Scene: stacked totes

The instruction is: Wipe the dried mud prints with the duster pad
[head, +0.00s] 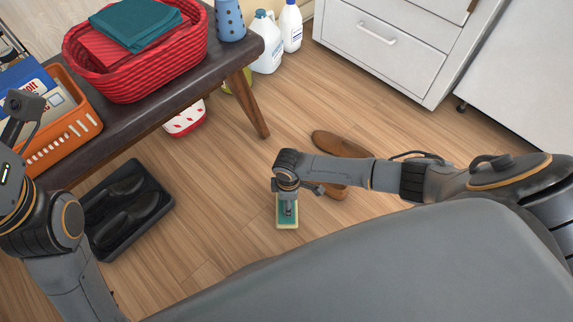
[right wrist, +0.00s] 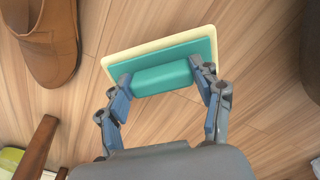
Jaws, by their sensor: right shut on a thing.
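The duster pad (head: 281,222) is a teal block with a handle on a cream base. In the head view it is low over or on the wood floor below my right wrist. My right gripper (head: 289,208) is shut on its handle. In the right wrist view the pad (right wrist: 158,47) sits between the two fingers of the gripper (right wrist: 163,78). I cannot tell whether the pad touches the floor. No dried mud prints can be made out on the visible floor. My left arm shows at the left edge of the head view, but its fingers do not.
Brown shoes (head: 338,143) lie beside my right forearm, partly hidden. A black tray (head: 166,203) with dark shoes is at left. A dark bench (head: 190,75) holds a red basket (head: 135,81) and an orange crate (head: 84,126). White jugs and grey drawers stand behind.

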